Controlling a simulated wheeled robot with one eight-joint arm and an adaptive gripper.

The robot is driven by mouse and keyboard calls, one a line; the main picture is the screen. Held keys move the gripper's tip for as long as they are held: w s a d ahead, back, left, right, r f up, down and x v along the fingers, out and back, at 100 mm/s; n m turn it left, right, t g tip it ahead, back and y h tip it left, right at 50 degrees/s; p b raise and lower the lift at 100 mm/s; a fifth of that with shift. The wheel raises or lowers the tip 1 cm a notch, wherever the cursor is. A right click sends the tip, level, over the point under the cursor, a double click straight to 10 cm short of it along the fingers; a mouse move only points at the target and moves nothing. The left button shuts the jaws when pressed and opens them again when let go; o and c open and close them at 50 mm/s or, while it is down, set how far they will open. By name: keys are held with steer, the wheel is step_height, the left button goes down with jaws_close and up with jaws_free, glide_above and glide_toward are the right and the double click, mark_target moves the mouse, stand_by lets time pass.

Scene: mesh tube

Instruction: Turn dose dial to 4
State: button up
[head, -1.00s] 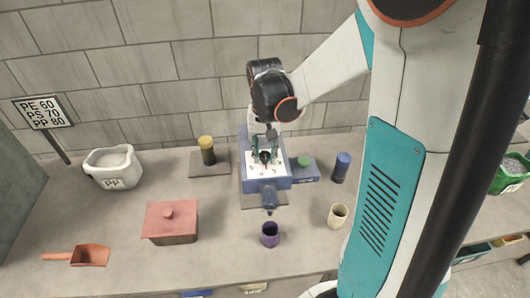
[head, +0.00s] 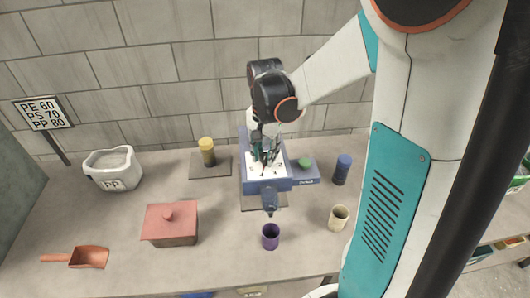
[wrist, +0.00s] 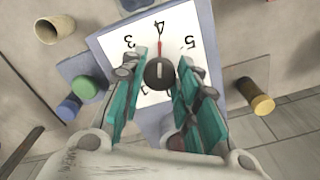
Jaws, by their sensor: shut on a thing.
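The dose dial is a dark round knob (wrist: 160,73) on a white face (wrist: 146,45) marked with numbers. In the wrist view a red pointer line (wrist: 159,48) runs from the knob to the 4, between the 3 and the 5. The face belongs to a blue machine (head: 268,185) on the bench. My gripper (wrist: 159,82) has its teal fingers on both sides of the knob and is shut on it. In the head view my gripper (head: 265,156) is over the face and hides the knob.
A purple cup (head: 270,237) stands under the machine's spout (head: 270,203). A cream cup (head: 338,217), blue-capped jar (head: 342,168) and green knob (head: 305,162) are to the right. A yellow-capped jar (head: 207,152), white PP tub (head: 113,170), red lidded box (head: 170,223) and scoop (head: 88,257) are left.

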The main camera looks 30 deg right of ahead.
mark_target(265, 156)
steer(key=o, duration=1.1)
steer(key=shift+c, duration=0.2)
step_height(265, 156, up, 12)
steer(key=s+a+f+n+t+b, duration=0.7)
steer(key=s+a+f+n+b, duration=0.2)
steer(key=s, duration=0.4)
steer(key=shift+s+a+f+n+b, duration=0.25)
steer(key=shift+a+f+n+b, duration=0.3)
steer(key=shift+n, duration=0.55)
